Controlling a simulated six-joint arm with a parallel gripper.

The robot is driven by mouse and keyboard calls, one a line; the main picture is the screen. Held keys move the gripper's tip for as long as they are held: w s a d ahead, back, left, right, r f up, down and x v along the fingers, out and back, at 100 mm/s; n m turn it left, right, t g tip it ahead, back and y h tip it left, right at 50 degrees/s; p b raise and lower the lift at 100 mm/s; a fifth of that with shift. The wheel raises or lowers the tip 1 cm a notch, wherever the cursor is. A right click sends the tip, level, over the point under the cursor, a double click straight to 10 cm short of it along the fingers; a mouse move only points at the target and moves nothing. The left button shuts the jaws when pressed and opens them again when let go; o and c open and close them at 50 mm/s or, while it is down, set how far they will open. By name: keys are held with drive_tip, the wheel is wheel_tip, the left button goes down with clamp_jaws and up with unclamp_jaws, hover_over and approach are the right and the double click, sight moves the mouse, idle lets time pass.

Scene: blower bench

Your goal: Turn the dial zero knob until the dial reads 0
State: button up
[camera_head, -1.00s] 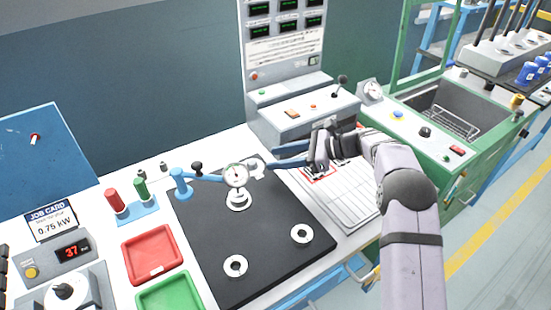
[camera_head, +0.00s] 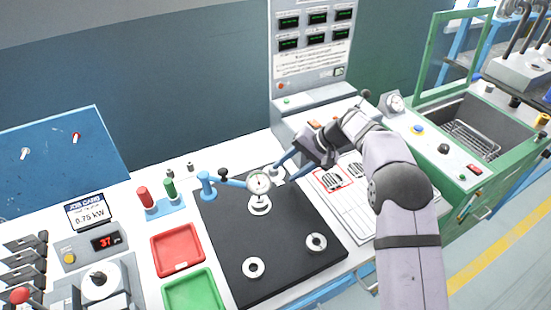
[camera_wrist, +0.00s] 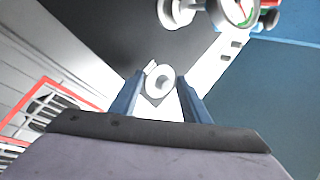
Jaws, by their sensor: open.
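The dial gauge (camera_head: 258,183) has a white face and stands over a white ring on the black plate (camera_head: 228,225), held by a blue arm and post (camera_head: 207,184). Its needle is too small to read. It also shows, cut off, at the top of the wrist view (camera_wrist: 238,10). A round pale knob with a small tab (camera_wrist: 159,82), apparently the zero knob, is right of the gauge in the head view (camera_head: 275,172). In the wrist view the fingertips (camera_wrist: 160,79) appear on either side of the knob; contact cannot be told.
Two more white rings (camera_head: 254,267) lie on the black plate. A red tray (camera_head: 178,249) and green tray (camera_head: 193,292) are left of it. A grey control box (camera_head: 310,120) stands behind my gripper. A red-framed panel (camera_head: 333,180) is to the right.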

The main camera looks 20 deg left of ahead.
sight(273, 171)
drive_tip(key=n, duration=0.2)
drive_tip(key=r+n+h+p, duration=0.1)
drive_tip(key=a+r+n+p, duration=0.1)
drive_tip(key=n, duration=0.1)
drive_tip(key=shift+w+n+t+h, duration=0.1)
drive_tip(key=shift+n+t+h, duration=0.2)
drive_tip(key=shift+t, duration=0.1)
drive_tip(key=n, duration=0.2)
drive_tip(key=shift+w+a+r+n+h+p, duration=0.15)
drive_tip(key=shift+a+r+n+h+p, duration=0.15)
drive_tip(key=shift+r+p, duration=0.1)
drive_tip(key=n, duration=0.1)
drive_tip(key=r+n+t+p, duration=0.1)
drive_tip(key=n, duration=0.1)
drive_tip(key=n+h, duration=0.1)
drive_tip(key=n, duration=0.1)
drive_tip(key=shift+w+a+r+t, duration=0.15)
drive_tip(key=shift+w+a+t, duration=0.15)
drive_tip(key=shift+w+a, duration=0.1)
drive_tip(key=shift+p+x, duration=1.4)
drive_tip(key=shift+x, duration=2.25)
drive_tip(key=c, duration=1)
